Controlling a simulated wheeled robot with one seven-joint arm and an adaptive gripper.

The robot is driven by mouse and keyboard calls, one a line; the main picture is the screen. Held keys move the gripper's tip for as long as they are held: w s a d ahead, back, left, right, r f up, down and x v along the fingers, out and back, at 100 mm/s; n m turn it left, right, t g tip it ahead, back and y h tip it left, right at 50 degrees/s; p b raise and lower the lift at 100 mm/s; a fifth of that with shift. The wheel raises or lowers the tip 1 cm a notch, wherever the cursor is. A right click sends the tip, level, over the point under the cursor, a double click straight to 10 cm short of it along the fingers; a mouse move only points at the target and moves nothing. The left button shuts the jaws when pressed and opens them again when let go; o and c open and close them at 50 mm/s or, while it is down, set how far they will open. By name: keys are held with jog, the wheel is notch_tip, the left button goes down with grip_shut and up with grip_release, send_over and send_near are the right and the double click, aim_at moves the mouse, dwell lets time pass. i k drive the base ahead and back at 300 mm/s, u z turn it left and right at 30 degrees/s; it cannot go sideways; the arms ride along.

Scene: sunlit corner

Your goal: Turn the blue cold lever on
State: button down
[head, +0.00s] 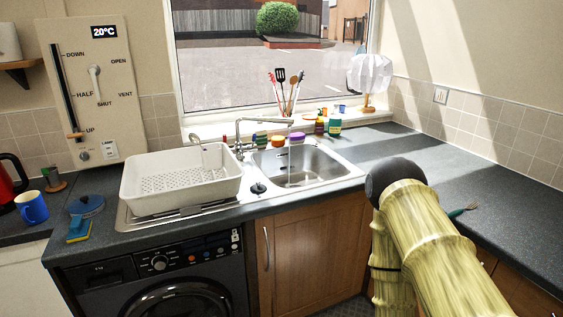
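A metal tap (239,140) stands at the back of the sink (300,165), its spout reaching right over the basin. A blue cold lever is too small or hidden to make out on it. Small coloured items stand close to the right of the tap base. My arm comes in from the lower right, with a dark rounded joint over the worktop right of the sink. My gripper is not in view, so its state and its distance from the tap do not show.
A white dish rack (181,178) stands left of the tap. Coloured bottles (334,126) stand behind the sink's right side. A black plug (258,188) lies at the sink's front left. A blue mug (32,207) is far left. Worktop at the right is mostly clear.

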aim_at(252, 147)
jog(key=z, duration=0.45)
jog(key=k, duration=0.5)
jog(key=z, duration=0.75)
jog(key=i, duration=0.75)
jog(key=u, duration=0.85)
jog(key=i, duration=0.65)
jog(key=u, duration=0.65)
